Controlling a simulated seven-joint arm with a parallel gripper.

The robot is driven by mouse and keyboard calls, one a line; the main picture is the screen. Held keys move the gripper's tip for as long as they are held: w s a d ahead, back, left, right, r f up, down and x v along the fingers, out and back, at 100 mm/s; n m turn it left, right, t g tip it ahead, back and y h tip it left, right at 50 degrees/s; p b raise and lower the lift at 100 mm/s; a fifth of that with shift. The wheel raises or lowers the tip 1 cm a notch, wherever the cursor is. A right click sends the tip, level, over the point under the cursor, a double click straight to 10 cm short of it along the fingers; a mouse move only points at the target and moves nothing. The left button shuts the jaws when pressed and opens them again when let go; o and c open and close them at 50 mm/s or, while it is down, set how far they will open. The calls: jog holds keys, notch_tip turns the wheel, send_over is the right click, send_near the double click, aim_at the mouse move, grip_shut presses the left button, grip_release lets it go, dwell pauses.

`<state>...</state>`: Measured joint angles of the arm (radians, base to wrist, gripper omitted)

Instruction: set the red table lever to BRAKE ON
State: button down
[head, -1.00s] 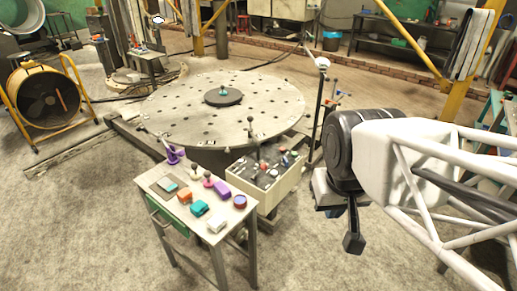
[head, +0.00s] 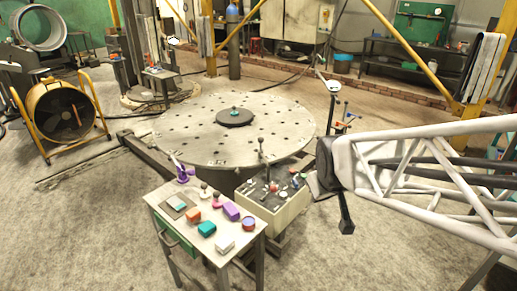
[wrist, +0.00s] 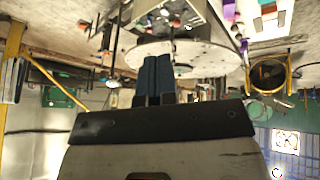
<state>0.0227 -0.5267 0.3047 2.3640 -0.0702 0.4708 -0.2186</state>
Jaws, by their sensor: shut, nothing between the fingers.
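A pale control box (head: 285,217) stands beside the small work table, in front of the round plate. Its dark top carries several levers and knobs, including a tall black-knobbed lever (head: 262,152) and a small red knob (head: 273,186). I cannot tell which is the red table lever, nor read any BRAKE ON marking. My gripper (head: 346,227) hangs in the air to the right of the box, apart from it. In the wrist view, which is upside down, my gripper (wrist: 154,78) has its dark fingers together and empty; the control box (wrist: 165,15) shows beyond them.
The small table (head: 190,240) holds several coloured blocks and a pink-knobbed piece (head: 216,197). The large round plate (head: 190,140) lies behind. A thin post with a white top (head: 333,88) stands behind my arm. Open floor (head: 370,265) lies at the front right.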

jog(key=w+f+n+t+y, duration=0.1)
jog(key=w+f+n+t, duration=0.3)
jog(key=w+f, duration=0.6)
jog(key=w+f+n+t+y, duration=0.1)
jog(key=w+f+n+t, duration=0.5)
jog(key=w, duration=0.9)
jog(key=s+f+n+t+y, duration=0.2)
jog(key=f+n, duration=0.1)
jog(key=f, duration=0.7)
jog(key=s+a+f+n+t+y, duration=0.1)
jog(key=s+f+n+t+y, duration=0.1)
jog(key=f, duration=0.9)
jog(key=shift+a+f+n+t+y, duration=0.2)
jog(key=shift+a+n+t+y, duration=0.1)
jog(key=shift+n+t, duration=0.25)
send_near(269, 193)
jog(key=w+r, duration=0.4)
jog(key=r, duration=0.1)
jog(key=shift+w+d+r, duration=0.15)
jog(key=shift+w+r, duration=0.05)
jog(key=shift+w, duration=0.05)
jog(key=shift+r, duration=0.1)
